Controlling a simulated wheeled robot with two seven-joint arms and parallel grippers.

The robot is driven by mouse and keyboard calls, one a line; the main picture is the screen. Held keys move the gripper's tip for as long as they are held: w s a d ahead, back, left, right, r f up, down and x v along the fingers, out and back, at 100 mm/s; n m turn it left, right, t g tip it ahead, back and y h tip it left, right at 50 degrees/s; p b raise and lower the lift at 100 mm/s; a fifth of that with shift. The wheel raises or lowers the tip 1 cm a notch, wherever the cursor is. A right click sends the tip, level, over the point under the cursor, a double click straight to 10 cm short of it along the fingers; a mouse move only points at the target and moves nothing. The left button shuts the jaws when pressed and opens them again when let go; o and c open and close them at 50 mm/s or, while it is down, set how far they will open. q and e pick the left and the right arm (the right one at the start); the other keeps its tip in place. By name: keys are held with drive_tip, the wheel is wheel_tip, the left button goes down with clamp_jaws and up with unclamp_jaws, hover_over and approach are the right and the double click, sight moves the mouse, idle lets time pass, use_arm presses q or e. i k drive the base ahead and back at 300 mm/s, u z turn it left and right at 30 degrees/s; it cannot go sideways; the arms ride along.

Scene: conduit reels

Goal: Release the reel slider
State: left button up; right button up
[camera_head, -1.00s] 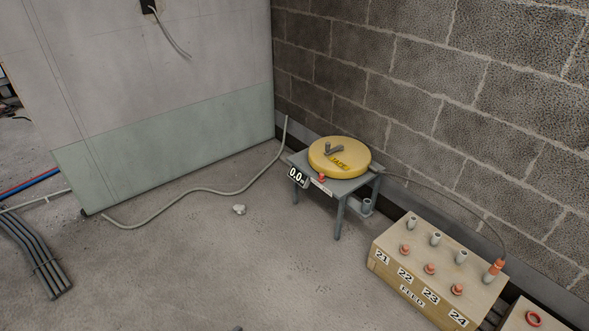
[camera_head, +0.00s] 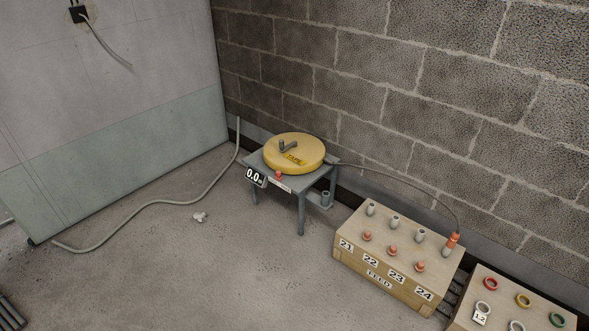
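The yellow tape reel (camera_head: 294,152) lies flat on a small grey table (camera_head: 301,183) against the block wall. A red knob (camera_head: 278,175) is at the table's front edge, beside a display reading 0.0 (camera_head: 254,177). I cannot tell which part is the slider. A dark line runs from the reel to an orange-ended fitting (camera_head: 453,241) on the feed box. Neither of my grippers is in view.
The wooden feed box (camera_head: 385,283), numbered 21 to 24, stands right of the table. Another box (camera_head: 497,287) with several coloured rings is at the lower right. A pale conduit (camera_head: 150,205) and a small white fitting (camera_head: 200,217) lie on the floor.

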sight(278, 173)
drive_tip(key=u, duration=0.6)
drive_tip(key=k, duration=0.65)
drive_tip(key=u, duration=0.75)
drive_tip(key=i, duration=1.25)
drive_tip(key=z, duration=0.35)
drive_tip(key=i, duration=1.75)
drive_tip(key=z, duration=1.95)
drive_tip(key=i, duration=1.2)
drive_tip(key=z, duration=0.3)
